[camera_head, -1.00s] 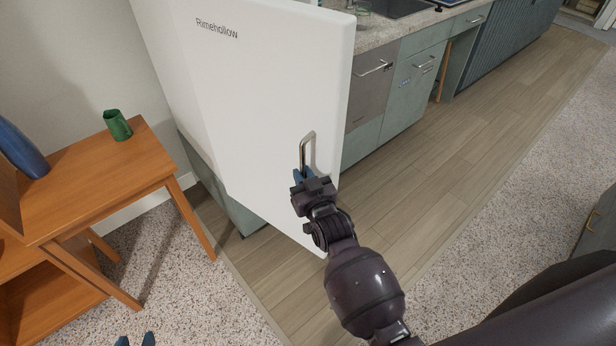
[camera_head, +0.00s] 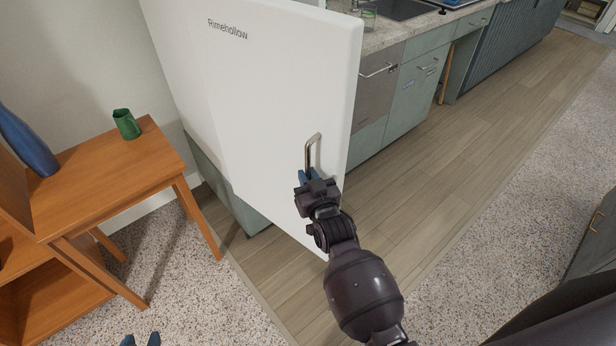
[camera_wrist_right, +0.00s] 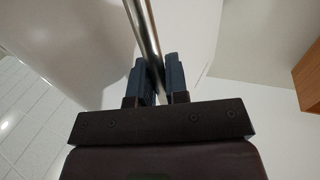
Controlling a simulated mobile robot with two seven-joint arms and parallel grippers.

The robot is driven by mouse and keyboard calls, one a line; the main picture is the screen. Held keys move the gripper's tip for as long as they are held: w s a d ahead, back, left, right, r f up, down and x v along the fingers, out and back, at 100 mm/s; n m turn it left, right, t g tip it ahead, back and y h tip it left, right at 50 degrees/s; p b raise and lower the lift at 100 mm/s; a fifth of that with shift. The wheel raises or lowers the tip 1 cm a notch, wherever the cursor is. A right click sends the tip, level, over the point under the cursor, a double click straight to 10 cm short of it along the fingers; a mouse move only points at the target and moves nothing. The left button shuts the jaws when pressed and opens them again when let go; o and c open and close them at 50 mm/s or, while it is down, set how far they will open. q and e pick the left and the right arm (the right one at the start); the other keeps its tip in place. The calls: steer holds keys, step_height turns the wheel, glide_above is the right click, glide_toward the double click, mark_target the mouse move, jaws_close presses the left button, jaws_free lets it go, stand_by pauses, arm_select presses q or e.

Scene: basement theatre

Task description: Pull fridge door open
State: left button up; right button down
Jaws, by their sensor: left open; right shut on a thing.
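The white fridge door (camera_head: 265,95) bears the name Rimehollow and fills the upper middle of the head view. Its lower right corner juts out over the wood floor, past the teal base (camera_head: 228,190), so it appears swung out. The fridge's inside is hidden. A metal bar handle (camera_head: 313,150) stands near the door's right edge. My right gripper (camera_head: 309,178) is shut on the handle's lower part. The right wrist view shows the bar (camera_wrist_right: 146,40) between its blue fingers (camera_wrist_right: 158,80). My left gripper (camera_head: 141,340) is open, only its blue fingertips showing at the bottom edge.
An orange wooden table (camera_head: 110,170) with a green mug (camera_head: 126,124) and a blue vase (camera_head: 27,142) stands left of the door. Teal cabinets (camera_head: 412,90) under a counter (camera_head: 400,35) stand behind it. Wood floor (camera_head: 430,165) and carpet (camera_head: 490,245) are clear to the right.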

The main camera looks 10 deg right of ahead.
steer(key=c, duration=1.1)
jaws_free()
steer(key=shift+c, duration=0.2)
steer(key=shift+s, duration=0.1)
steer(key=s+d, duration=0.1)
steer(key=s, duration=0.9)
steer(key=shift+s, duration=0.3)
